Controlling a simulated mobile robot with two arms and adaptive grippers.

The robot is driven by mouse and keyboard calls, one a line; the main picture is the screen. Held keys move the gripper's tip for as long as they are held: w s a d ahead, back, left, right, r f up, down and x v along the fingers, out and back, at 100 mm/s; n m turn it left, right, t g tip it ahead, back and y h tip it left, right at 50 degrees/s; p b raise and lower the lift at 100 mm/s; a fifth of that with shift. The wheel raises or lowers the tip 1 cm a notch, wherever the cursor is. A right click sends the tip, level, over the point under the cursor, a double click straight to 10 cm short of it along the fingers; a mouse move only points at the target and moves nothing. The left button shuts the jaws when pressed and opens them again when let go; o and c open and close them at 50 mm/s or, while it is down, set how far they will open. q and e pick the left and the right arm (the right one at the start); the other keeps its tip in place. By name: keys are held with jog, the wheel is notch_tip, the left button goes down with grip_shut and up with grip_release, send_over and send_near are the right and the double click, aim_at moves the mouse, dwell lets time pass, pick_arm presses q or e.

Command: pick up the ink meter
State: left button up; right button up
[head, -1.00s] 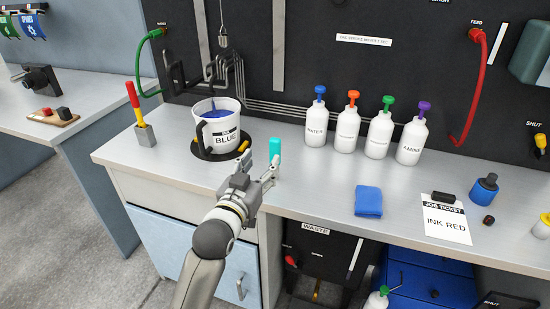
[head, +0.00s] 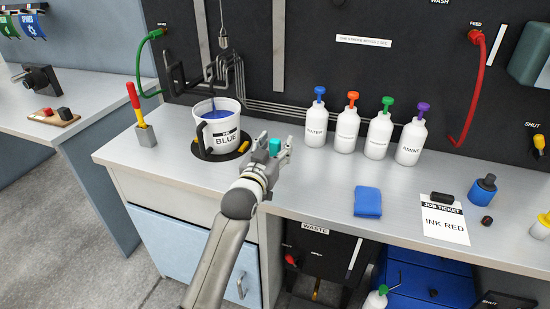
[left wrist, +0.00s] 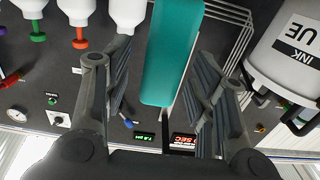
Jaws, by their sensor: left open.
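The ink meter, taken to be the small teal block (head: 275,145), stands on the bench to the right of the ink bucket. My left gripper (head: 274,152) is open at it, with a finger on each side in the head view. In the left wrist view the teal block (left wrist: 172,55) reaches down between the open fingers of the left gripper (left wrist: 162,75), with gaps showing beside it. The gripper hides the block's lower part in the head view. My right gripper is not in view.
A white ink bucket (head: 222,137) labelled BLUE stands close left of the gripper. Several white bottles (head: 316,129) stand to the right at the back. A blue cloth (head: 368,201) and a job ticket (head: 446,222) lie farther right. Bench between gripper and cloth is clear.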

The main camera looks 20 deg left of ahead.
pick_arm(q)
jog(key=c, duration=1.1)
jog(key=shift+c, duration=0.2)
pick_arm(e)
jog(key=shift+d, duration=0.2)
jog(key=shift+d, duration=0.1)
